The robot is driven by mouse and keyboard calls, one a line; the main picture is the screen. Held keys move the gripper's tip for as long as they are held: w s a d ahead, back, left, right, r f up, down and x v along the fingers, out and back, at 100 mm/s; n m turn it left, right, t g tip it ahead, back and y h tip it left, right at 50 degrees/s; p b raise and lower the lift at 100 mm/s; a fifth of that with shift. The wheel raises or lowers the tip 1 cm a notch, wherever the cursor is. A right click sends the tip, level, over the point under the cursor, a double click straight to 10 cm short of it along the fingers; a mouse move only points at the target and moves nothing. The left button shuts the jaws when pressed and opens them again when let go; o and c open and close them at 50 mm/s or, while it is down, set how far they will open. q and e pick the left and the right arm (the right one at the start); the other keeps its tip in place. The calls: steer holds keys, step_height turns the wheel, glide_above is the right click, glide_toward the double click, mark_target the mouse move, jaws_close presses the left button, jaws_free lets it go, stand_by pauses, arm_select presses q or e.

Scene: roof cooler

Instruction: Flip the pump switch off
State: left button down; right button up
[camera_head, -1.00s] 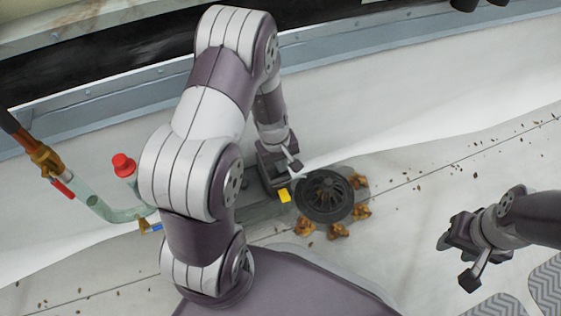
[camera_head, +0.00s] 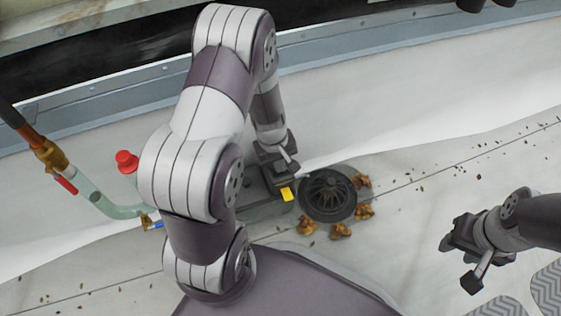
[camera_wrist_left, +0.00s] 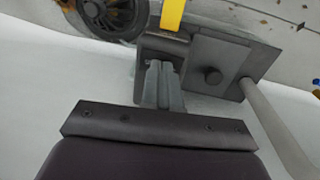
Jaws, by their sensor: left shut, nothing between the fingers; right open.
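A small grey box (camera_wrist_left: 215,65) with a round dark knob and a yellow piece (camera_wrist_left: 172,14) shows in the left wrist view. I take it for the pump switch; its on or off position cannot be told. In the head view the yellow piece (camera_head: 287,194) shows just below my left gripper (camera_head: 284,176), left of the drain. My left gripper (camera_wrist_left: 164,84) is shut and empty, its fingertips at the box near the yellow piece's base; contact is unclear. My right gripper (camera_head: 457,263) is open and empty at the right. My left arm hides part of the box in the head view.
A round dark drain grate (camera_head: 328,193) lies beside the box, with brown leaf clumps (camera_head: 340,230) around it. A greenish pipe (camera_head: 105,205), a brass fitting (camera_head: 48,155) and a red knob (camera_head: 126,161) are at the left. The pale floor between drain and right gripper is mostly clear.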

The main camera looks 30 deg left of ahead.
arm_select(q)
steer(key=r+p, duration=0.2)
steer(key=p, duration=0.1)
steer(key=r+p, duration=0.3)
steer(key=shift+w+d+r, duration=0.15)
steer(key=shift+w, duration=0.05)
step_height(320, 180, up, 9)
steer(key=p, duration=0.6)
steer(key=shift+w+d+f, duration=0.2)
steer(key=shift+w+d, duration=0.2)
steer(key=shift+d, duration=0.05)
step_height(320, 180, up, 19)
steer(key=m+p, duration=0.7)
steer(key=m, duration=0.3)
glide_above(283, 174)
steer(key=s+d, duration=0.5)
steer(key=s, duration=0.4)
step_height(283, 174, up, 38)
steer(key=w+p, duration=0.1)
steer(key=p, duration=3.6)
steer(key=shift+d+y, duration=0.15)
steer(key=shift+y, duration=0.25)
